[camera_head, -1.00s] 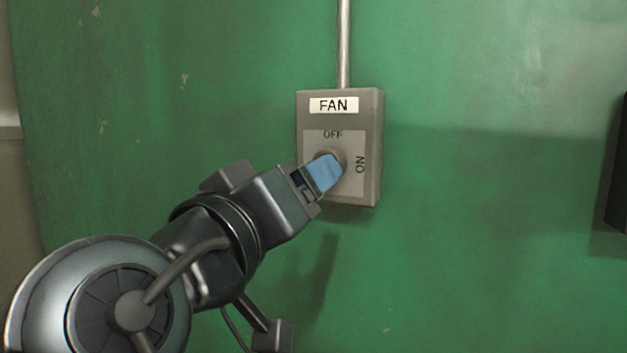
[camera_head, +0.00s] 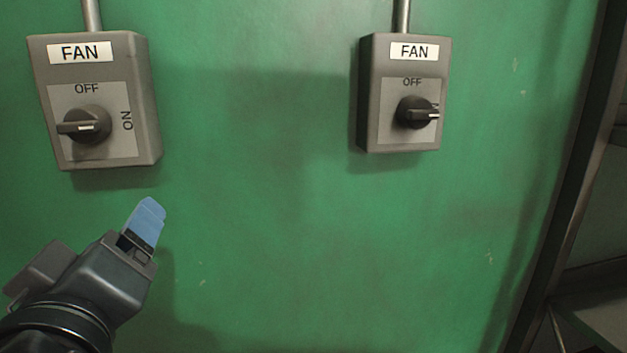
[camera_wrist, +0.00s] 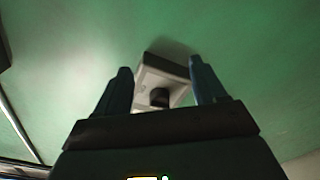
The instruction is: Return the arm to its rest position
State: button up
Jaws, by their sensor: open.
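My gripper (camera_head: 148,222) is at the lower left of the head view, with a blue finger showing. It is empty and apart from the left FAN switch box (camera_head: 150,105), below and to the right of its knob (camera_head: 88,125). In the wrist view my gripper (camera_wrist: 160,85) has its two blue fingers spread wide. A pale switch box (camera_wrist: 165,75) with a dark knob (camera_wrist: 159,97) shows beyond the gap between them. The left knob's handle lies level, and the ON label beside it is visible. My arm's rest position cannot be told from these views.
A second FAN switch box (camera_head: 368,95) is on the green wall (camera_head: 300,240) at the right. Its knob (camera_head: 415,113) lies level and partly covers its ON label. A conduit rises from each box. A dark post (camera_head: 565,190) stands at the right. The wall between the boxes is clear.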

jog(key=s+d+f+g+p, duration=0.2)
jog(key=s+d+f, duration=0.1)
jog(key=d+f, duration=1.45)
jog(key=s+d+f+m+p, duration=0.1)
jog(key=s+d+f+m, duration=0.15)
jog(key=s+d, duration=0.3)
jog(key=s+d+f+m, duration=0.1)
jog(key=s+d+f, duration=0.3)
jog(key=d, duration=0.3)
jog(key=s+d+r+m+h+p, duration=0.1)
jog(key=s+d+r+m+h, duration=0.1)
jog(key=s+d, duration=0.4)
jog(key=s+d+r+m+h+p, duration=0.1)
jog(key=s+d+r+m+h, duration=0.2)
jog(key=s, duration=1)
jog(key=d+r+m, duration=0.1)
jog(key=d, duration=0.2)
jog(key=shift+m+g, duration=0.35)
jog(key=shift+g, duration=0.05)
